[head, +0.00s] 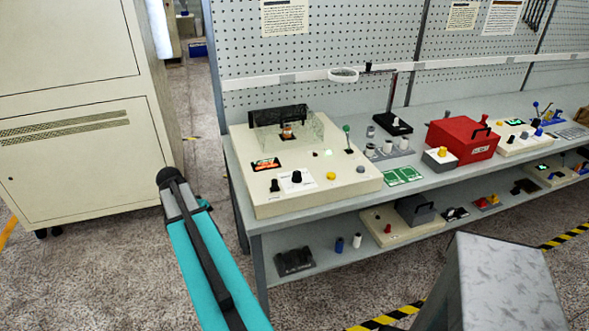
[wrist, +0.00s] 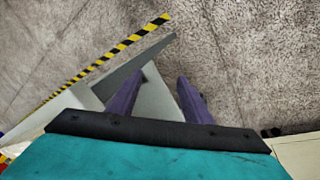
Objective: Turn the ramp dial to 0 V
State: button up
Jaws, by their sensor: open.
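In the head view a beige console (head: 300,203) stands at the near left end of the grey bench. A black knob (head: 297,176) on a white plate at its front looks like the ramp dial. Its lettering and pointer setting are too small to read. In the wrist view my gripper (wrist: 161,88) has its two purple fingers spread apart with nothing between them. They point toward the floor and a grey flat panel, away from any knob. The fingers cannot be made out in the head view, where my teal arm is left of the bench.
A red box (head: 462,138) sits farther right. A beige cabinet (head: 75,105) stands left.

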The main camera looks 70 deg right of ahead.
jog(key=s+d+r+m, duration=0.2)
jog(key=d+r, duration=0.2)
jog(key=r, duration=0.1)
jog(key=s+d+r+m, duration=0.2)
jog(key=s+d+r, duration=0.1)
jog(key=d+r, duration=0.2)
jog(key=s+d+r+m+h, duration=0.1)
jog(key=s+d+r, duration=0.2)
jog(key=r, duration=0.3)
jog(key=shift+d+m+p, duration=0.3)
jog(key=shift+d+m, duration=0.1)
jog(key=shift+d, duration=0.35)
notch_tip(320, 180, up, 12)
jog(key=r+m, duration=0.1)
jog(key=m, duration=0.3)
send_over(296, 173)
jog(key=w+a, duration=0.4)
jog(key=shift+w+d+f+g+h, duration=0.2)
jog(key=shift+f+g+h, duration=0.1)
jog(key=shift+f+p, duration=0.1)
jog(key=shift+p, duration=0.2)
jog(key=shift+p+x, duration=1.95)
jog(key=shift+x, duration=4.85)
jog(key=shift+w, duration=0.1)
jog(key=shift+a, duration=0.1)
jog(key=shift+c, duration=0.4)
